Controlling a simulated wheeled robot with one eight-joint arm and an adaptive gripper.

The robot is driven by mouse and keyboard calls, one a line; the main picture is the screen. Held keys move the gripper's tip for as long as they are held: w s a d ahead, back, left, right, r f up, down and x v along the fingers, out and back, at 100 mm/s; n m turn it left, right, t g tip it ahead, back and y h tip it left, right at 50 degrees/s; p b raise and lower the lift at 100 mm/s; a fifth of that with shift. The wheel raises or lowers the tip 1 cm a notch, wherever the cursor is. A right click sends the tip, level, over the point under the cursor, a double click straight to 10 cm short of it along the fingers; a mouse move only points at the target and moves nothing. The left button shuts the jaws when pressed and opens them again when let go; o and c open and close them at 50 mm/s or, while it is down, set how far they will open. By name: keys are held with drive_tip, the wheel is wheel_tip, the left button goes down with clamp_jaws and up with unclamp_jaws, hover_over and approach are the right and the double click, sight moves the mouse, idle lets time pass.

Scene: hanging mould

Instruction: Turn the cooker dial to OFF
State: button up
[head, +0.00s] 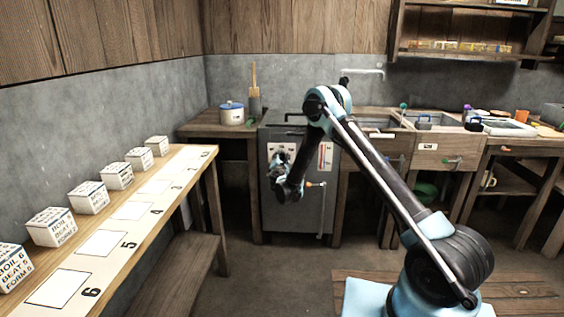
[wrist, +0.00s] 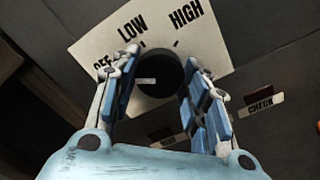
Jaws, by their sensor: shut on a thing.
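The cooker (head: 273,212) is a dark grey cabinet against the back wall, with a pale control panel on its front. In the wrist view the dial (wrist: 160,72) is a round black knob on a cream plate (wrist: 95,42) marked OFF, LOW and HIGH. A short white mark (wrist: 146,81) shows on the dial, left of its middle; I cannot tell for sure which label it points to. My gripper (wrist: 162,76) is shut on the dial, one finger on each side. The left finger partly covers OFF. In the head view my gripper (head: 279,165) is at the cooker front and hides the dial.
A CHECK label (wrist: 260,107) sits right of the dial plate. A numbered bench (head: 125,243) with several lettered boxes runs along the left. Open floor lies between bench and cooker.

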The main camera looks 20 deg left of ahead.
drive_tip(key=shift+d+n, duration=0.2)
drive_tip(key=shift+n, duration=0.3)
drive_tip(key=o, duration=1.1)
drive_tip(key=shift+w, duration=0.1)
drive_tip(key=shift+a, duration=0.1)
drive_tip(key=shift+s, duration=0.45)
drive_tip(key=v, duration=1.1)
drive_tip(key=shift+f, duration=0.15)
